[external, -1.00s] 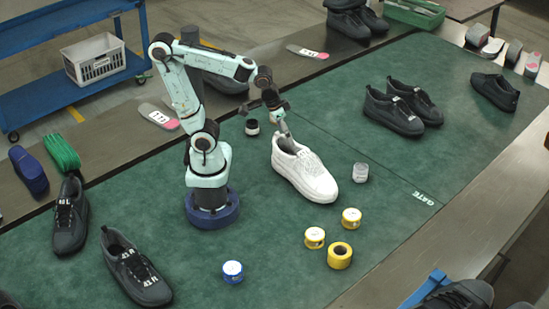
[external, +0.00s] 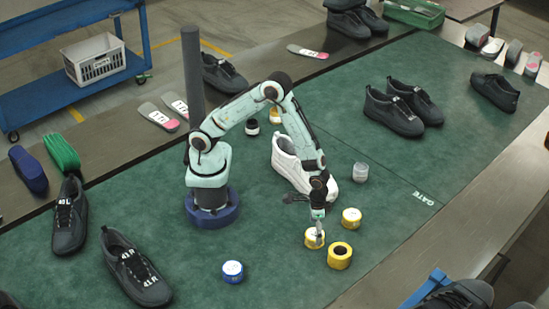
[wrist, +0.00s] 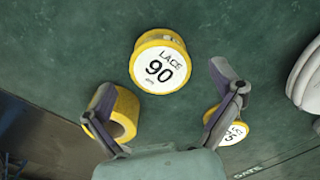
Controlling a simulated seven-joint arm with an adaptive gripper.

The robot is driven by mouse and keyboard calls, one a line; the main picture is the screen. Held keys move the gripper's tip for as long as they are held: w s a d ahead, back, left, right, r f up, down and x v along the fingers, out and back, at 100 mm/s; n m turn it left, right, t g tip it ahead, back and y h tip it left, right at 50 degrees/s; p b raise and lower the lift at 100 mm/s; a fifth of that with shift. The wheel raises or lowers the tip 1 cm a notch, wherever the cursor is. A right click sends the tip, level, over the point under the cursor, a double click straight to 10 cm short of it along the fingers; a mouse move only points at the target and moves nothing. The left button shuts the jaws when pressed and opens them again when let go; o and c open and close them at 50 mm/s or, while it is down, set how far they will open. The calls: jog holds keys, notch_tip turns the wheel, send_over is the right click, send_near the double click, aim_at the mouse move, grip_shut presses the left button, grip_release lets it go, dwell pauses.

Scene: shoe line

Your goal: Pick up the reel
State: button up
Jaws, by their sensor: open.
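A short yellow reel with a white top (external: 314,238) stands on the green mat under my gripper (external: 317,228). In the wrist view its label reads "LACE 90" (wrist: 160,64), and it lies ahead between my open fingers (wrist: 160,88). My gripper is empty; the external view does not show clearly whether it touches the reel. A yellow roll with an open centre (external: 340,256) stands close by; it is by the left finger in the wrist view (wrist: 124,112). Another white-topped yellow reel (external: 351,218) is partly behind the right finger there (wrist: 233,133).
A white shoe (external: 286,160) stands behind my gripper. A clear-and-grey jar (external: 360,172), a blue-and-white reel (external: 232,271) and a small black pot (external: 252,127) stand apart. A dark post (external: 193,65) rises behind my arm. The front mat is mostly clear.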

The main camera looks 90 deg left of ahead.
aim_at(315, 234)
jog(key=shift+f, duration=1.55)
jog(key=c, duration=1.2)
jog(key=shift+c, duration=0.2)
